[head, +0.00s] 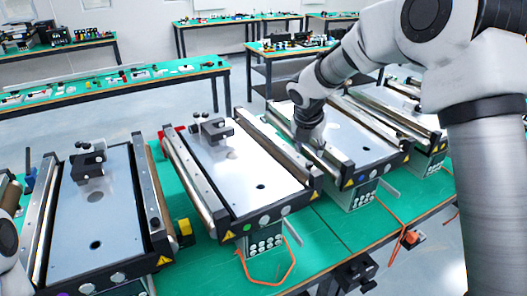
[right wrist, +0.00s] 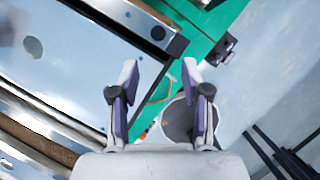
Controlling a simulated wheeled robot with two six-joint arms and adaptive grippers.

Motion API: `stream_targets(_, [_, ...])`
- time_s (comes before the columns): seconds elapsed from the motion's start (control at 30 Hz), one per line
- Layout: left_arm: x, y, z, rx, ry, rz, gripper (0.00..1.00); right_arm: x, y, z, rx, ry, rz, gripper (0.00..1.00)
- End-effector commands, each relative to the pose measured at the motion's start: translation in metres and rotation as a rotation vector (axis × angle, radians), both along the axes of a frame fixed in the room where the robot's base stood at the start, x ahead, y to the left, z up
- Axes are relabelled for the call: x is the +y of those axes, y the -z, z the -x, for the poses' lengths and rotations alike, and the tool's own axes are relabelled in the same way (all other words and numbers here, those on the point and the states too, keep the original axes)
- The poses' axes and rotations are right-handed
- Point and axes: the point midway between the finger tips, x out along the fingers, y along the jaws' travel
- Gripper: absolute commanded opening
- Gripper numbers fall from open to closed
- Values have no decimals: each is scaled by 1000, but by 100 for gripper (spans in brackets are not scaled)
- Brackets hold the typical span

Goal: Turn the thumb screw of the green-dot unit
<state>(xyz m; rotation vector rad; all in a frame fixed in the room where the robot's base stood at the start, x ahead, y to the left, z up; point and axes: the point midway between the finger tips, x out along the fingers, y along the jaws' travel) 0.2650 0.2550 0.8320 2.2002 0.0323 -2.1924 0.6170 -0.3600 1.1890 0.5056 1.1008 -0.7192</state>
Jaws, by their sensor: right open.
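The green-dot unit is the mini conveyor (head: 255,178) in the middle of the head view, with a green dot (head: 247,227) on its front end. A small dark knob, which looks like its thumb screw (head: 309,167), stands on its right rail near the front. My right gripper (head: 308,147) points down above the gap between this unit and the one to its right, a little behind the knob. In the right wrist view its two fingers (right wrist: 156,82) are spread apart with nothing between them. My left gripper is out of view; only part of my left arm shows.
A blue-dot conveyor (head: 365,145) stands close on the right and a purple-dot conveyor (head: 115,205) on the left. A yellow block (head: 185,227) sits between units. Orange cables (head: 291,268) hang at the front of the green table (head: 325,243).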

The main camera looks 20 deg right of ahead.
Motion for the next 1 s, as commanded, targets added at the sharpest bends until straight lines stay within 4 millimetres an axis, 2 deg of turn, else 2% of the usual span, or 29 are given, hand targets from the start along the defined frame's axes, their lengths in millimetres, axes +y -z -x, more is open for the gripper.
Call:
stream_targets(0.03, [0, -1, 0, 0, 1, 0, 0, -4, -7, -1, 3, -17, 15, 47])
stream_targets(0.1, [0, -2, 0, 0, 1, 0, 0, -6, -4, -2, 9, -27, 23, 47])
stream_targets(0.5, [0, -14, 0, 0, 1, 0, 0, -24, 59, -19, 11, -26, 20, 47])
stream_targets(0.77, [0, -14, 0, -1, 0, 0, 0, -25, 65, -21, 8, -24, 17, 47])
stream_targets(0.8, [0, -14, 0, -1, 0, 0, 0, -25, 65, -21, 9, -24, 18, 44])
stream_targets(0.87, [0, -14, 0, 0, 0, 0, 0, -25, 65, -21, 9, -24, 18, 22])
stream_targets(0.9, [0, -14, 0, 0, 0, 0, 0, -25, 65, -21, 9, -24, 18, 8])
stream_targets(0.93, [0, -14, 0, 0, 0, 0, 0, -25, 65, -21, 9, -24, 18, 0])
stream_targets(1.0, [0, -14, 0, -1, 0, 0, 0, -25, 65, -21, 9, -24, 18, 0])
